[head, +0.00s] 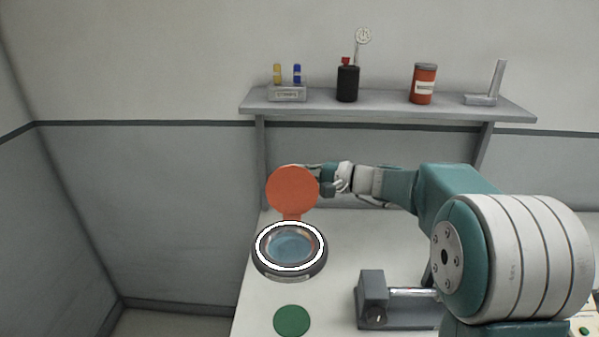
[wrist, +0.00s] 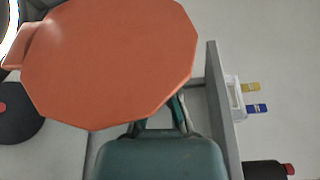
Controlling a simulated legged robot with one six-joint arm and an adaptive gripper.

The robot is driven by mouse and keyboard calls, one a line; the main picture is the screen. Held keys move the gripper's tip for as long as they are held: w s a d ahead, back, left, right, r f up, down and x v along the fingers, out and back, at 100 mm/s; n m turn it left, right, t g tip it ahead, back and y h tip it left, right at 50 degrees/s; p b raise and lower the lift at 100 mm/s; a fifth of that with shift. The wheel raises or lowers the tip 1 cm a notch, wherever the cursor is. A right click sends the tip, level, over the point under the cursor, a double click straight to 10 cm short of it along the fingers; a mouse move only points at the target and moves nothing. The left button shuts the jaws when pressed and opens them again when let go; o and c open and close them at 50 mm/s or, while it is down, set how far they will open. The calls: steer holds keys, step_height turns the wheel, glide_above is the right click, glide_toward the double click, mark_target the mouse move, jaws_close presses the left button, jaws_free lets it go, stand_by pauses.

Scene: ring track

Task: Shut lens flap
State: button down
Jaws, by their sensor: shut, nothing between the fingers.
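The lens flap (head: 292,189) is an orange disc standing upright on its hinge at the back of the lens. The lens (head: 290,247) is a round dark housing with a white ring and bluish glass, uncovered on the table. My gripper (head: 325,178) is shut and empty at the flap's upper right edge, partly behind it. In the wrist view the flap (wrist: 110,62) fills the upper left and hides most of my fingers. I cannot tell whether they touch it. A sliver of the white ring shows at that view's top left corner.
A green disc (head: 292,321) lies in front of the lens. A grey block with a metal rod (head: 373,300) stands to the right. The wall shelf (head: 390,105) above holds a small rack, a black bottle, a red jar and a grey stand.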

steer(key=shift+s+r, duration=0.1)
steer(key=shift+s+r+n+y, duration=0.2)
steer(key=shift+s+r+n, duration=0.05)
steer(key=shift+s+n, duration=0.35)
steer(key=shift+s+r+n+y, duration=0.2)
steer(key=shift+s+n, duration=0.25)
steer(key=shift+n, duration=0.15)
steer(key=s+n+y, duration=0.1)
steer(key=s+n, duration=0.2)
steer(key=s+f+n+y, duration=0.1)
steer(key=s+n, duration=0.2)
steer(key=s, duration=0.1)
steer(key=s+f+n+y, duration=0.1)
steer(key=s+n, duration=0.2)
steer(key=s, duration=0.1)
steer(key=shift+a+f+n, duration=0.2)
steer(key=shift+f+n, duration=0.05)
steer(key=shift+n, duration=0.15)
steer(key=shift+s+f, duration=0.55)
steer(key=shift+f, duration=0.15)
steer(key=shift+s+f, duration=0.5)
steer(key=shift+f, duration=0.2)
